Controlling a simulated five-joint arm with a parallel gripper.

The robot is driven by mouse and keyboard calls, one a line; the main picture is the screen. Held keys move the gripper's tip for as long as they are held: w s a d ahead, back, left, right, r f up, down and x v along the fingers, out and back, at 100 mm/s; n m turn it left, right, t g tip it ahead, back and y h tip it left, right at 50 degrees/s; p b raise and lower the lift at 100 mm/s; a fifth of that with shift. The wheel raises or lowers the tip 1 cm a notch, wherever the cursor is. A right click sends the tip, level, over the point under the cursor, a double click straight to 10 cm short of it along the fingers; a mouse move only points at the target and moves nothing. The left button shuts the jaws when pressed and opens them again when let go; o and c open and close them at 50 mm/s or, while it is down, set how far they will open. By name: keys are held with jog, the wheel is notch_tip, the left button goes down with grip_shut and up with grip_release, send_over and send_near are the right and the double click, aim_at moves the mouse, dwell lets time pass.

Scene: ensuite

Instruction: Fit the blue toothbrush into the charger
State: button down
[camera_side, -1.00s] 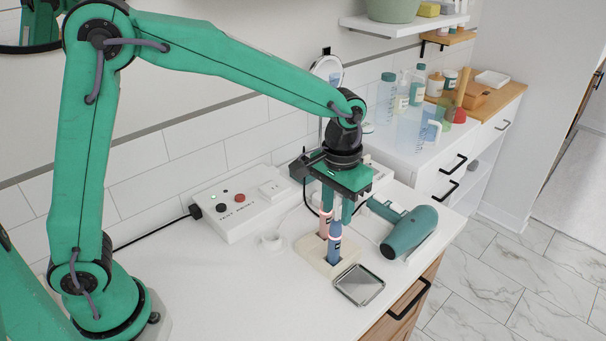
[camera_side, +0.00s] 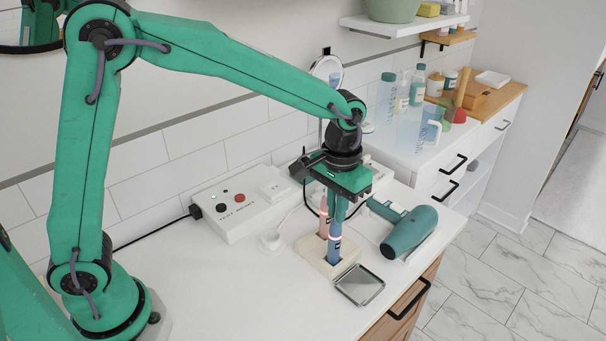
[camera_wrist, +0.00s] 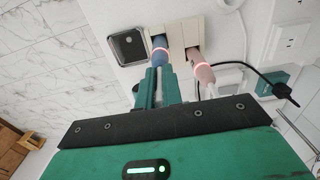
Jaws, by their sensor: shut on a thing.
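The blue toothbrush (camera_side: 334,246) stands upright in the front slot of a cream holder (camera_side: 311,252), with a lit ring around its body. It also shows in the wrist view (camera_wrist: 159,49). My gripper (camera_side: 336,212) points down over it and is shut on its upper part; the fingers (camera_wrist: 157,88) hide the top. A pink toothbrush (camera_side: 323,223) stands close beside it in the same holder, and in the wrist view (camera_wrist: 203,72). The charger, a small white round base (camera_side: 271,241) with a cable, sits empty on the counter left of the holder.
A square metal tray (camera_side: 360,285) lies in front of the holder. A teal hair dryer (camera_side: 409,232) lies to the right. A white box with buttons (camera_side: 240,207) stands at the wall behind the charger. The counter's left front is clear.

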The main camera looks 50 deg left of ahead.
jog(key=shift+r, duration=0.15)
jog(key=shift+r, duration=0.55)
jog(key=r, duration=0.3)
jog(key=shift+s+d+r, duration=0.15)
jog(key=shift+s+d, duration=0.15)
jog(key=s+d+r, duration=0.6)
jog(key=s+d, duration=0.1)
jog(key=s, duration=0.1)
jog(key=shift+s+r, duration=0.15)
jog(key=shift+s, duration=0.05)
jog(key=shift+a, duration=0.2)
